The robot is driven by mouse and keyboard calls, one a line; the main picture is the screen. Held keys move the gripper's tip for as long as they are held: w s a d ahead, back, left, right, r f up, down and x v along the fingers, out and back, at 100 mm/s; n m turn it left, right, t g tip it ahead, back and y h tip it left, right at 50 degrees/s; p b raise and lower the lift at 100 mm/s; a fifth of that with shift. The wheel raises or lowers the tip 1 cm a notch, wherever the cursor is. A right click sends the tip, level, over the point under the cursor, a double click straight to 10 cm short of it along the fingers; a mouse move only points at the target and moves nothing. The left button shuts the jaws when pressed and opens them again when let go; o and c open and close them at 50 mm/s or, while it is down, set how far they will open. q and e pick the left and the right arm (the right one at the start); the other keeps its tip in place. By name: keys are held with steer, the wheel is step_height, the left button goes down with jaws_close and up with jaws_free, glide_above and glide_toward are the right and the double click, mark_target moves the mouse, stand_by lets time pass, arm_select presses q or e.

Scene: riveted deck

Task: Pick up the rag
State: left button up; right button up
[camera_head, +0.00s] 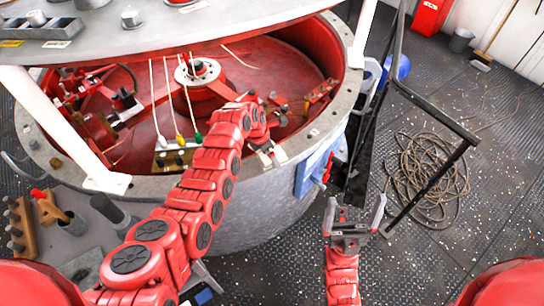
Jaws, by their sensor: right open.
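I cannot make out a rag anywhere in this view. My right gripper (355,212) is at the lower middle, its two fingers spread apart with nothing between them. It is above the dark deck, just right of the big round grey tub (250,212). My left arm reaches from the lower left up over the tub's near rim. Its end is by the red interior of the tub, and its fingers are too small and cluttered to read.
A coiled rope (428,172) lies on the deck at right, behind a dark metal rail (432,188). A grey tabletop (150,32) overhangs the tub. The lower right deck is clear.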

arm_select(q)
steer(key=c, duration=1.2)
steer(key=shift+c, duration=0.2)
steer(key=shift+r, duration=0.25)
steer(key=shift+w+r, duration=0.1)
steer(key=shift+r, duration=0.3)
step_height(320, 180, up, 8)
steer(key=b, duration=0.3)
steer(key=shift+r, duration=0.6)
